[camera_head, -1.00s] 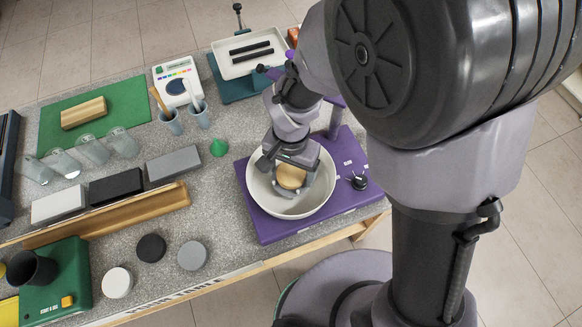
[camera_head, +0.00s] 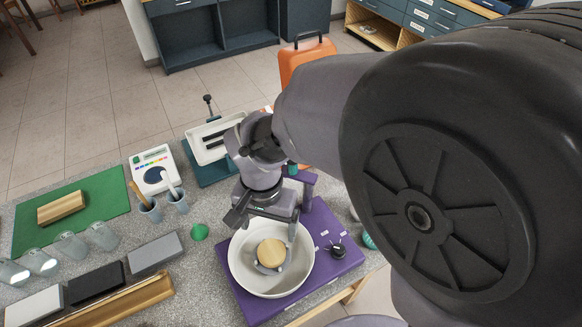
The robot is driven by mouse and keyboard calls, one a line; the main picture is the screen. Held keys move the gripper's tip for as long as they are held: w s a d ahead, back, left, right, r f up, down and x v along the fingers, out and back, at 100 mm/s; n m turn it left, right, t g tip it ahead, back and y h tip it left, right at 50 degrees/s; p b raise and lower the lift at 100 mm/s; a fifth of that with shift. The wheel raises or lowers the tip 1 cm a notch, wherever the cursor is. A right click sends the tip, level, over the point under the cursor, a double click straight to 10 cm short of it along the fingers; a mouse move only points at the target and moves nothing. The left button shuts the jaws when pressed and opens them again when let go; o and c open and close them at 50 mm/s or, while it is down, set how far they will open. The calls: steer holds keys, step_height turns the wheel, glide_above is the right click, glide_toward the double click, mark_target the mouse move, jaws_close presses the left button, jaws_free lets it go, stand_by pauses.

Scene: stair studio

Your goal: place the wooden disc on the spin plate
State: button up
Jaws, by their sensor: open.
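The wooden disc (camera_head: 271,252) is pale and round. It lies inside the white bowl (camera_head: 240,283), on the grey spin plate (camera_head: 267,269), part of which shows at the disc's lower edge. The bowl sits on the purple machine base (camera_head: 328,262), which has a black knob (camera_head: 337,251). My gripper (camera_head: 268,228) is open and empty above the bowl's far side, apart from the disc. Its fingertips are partly hard to make out against the bowl.
A small green cone (camera_head: 199,232) stands left of the bowl. Grey cups with tools (camera_head: 177,201), a white dial device (camera_head: 153,170) and a white tray (camera_head: 208,142) stand behind. Sharpening blocks (camera_head: 155,253) lie at left. An orange case (camera_head: 305,58) stands beyond the table.

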steer(key=s+d+r+t+y, duration=0.1)
steer(key=s+d+r+t, duration=0.2)
steer(key=d+r, duration=0.4)
steer(key=s+d+r+m+t+y, duration=0.1)
steer(key=s+d+r, duration=0.3)
steer(key=d+r, duration=0.4)
steer(key=shift+d+r+m+t, duration=0.15)
steer(key=shift+d+m+t, duration=0.15)
steer(key=shift+d+t, duration=0.5)
steer(key=shift+a, duration=0.15)
